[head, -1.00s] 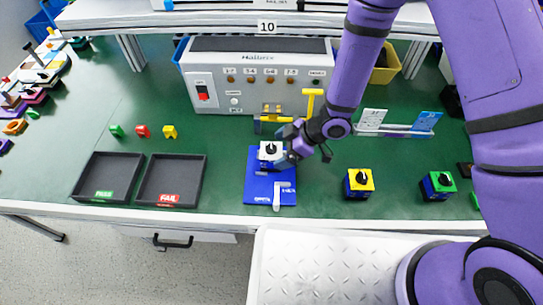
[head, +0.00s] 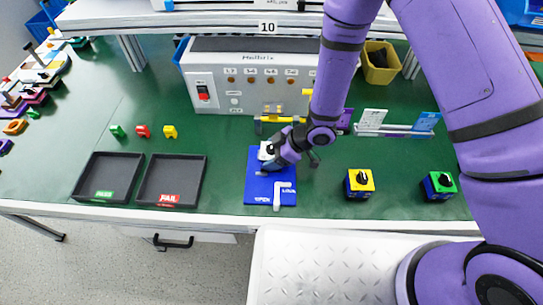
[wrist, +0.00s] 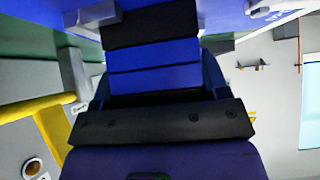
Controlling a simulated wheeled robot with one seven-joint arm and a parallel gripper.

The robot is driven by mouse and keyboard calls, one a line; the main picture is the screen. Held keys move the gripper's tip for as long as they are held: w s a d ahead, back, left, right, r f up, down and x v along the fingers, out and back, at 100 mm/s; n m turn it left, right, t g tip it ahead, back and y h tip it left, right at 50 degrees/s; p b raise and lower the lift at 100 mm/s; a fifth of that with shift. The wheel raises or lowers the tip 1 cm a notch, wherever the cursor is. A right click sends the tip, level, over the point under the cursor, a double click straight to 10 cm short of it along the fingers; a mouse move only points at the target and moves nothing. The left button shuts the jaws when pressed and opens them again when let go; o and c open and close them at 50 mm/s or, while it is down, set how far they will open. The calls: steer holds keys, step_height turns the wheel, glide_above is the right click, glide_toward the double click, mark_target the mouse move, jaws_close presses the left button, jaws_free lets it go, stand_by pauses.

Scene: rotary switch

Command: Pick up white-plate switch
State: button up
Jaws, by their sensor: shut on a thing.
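The white-plate switch (head: 265,152) is at the upper part of the blue fixture (head: 254,190). Only part of its white top shows in the head view; my gripper hides the rest. My gripper (head: 272,163) comes in from the right, tilted, and is shut on the switch. In the wrist view a blue and black block, seemingly the switch body (wrist: 155,55), fills the middle in front of my gripper. I cannot tell whether the switch is clear of the fixture.
A yellow-top switch (head: 359,183) and a green-top switch (head: 438,185) stand to the right. Black PASS (head: 122,160) and FAIL (head: 188,162) trays lie to the left. A grey test box (head: 215,75) stands behind, with a yellow handle part (head: 273,119) in front.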

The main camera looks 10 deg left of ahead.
step_height(320, 180, up, 10)
stand_by(0.7)
